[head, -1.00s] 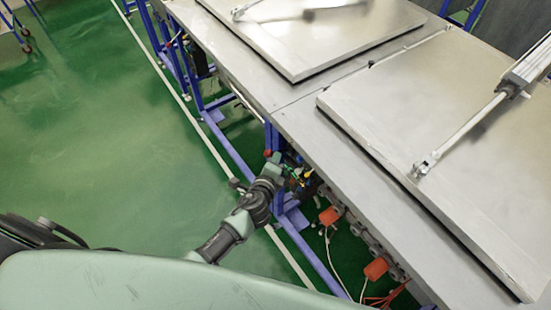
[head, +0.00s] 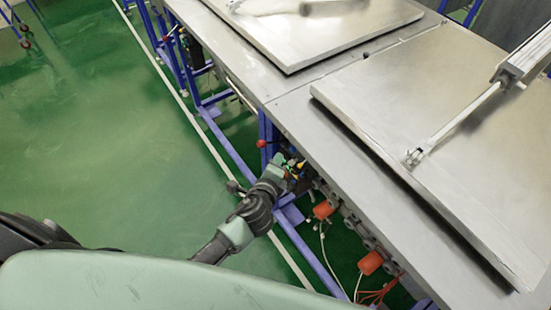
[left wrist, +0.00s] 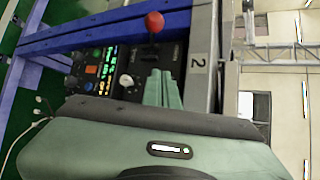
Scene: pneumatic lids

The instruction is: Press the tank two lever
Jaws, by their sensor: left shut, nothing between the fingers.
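In the head view the red knob (head: 262,143) shows under the table's left edge. My left gripper (left wrist: 158,88) is shut and empty, its green fingers pointing at the panel below the knob in the left wrist view. In the head view the left gripper (head: 282,165) is close to the knob, lower and to the right; they look apart. My right gripper is not in view.
A steel lid (head: 420,150) with a pneumatic cylinder (head: 525,57) lies on the near tank. Another lid (head: 310,35) lies farther back. Blue frame legs (head: 235,160), orange fittings (head: 370,263) and cables are beneath the table edge. Green floor (head: 90,130) is open at left.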

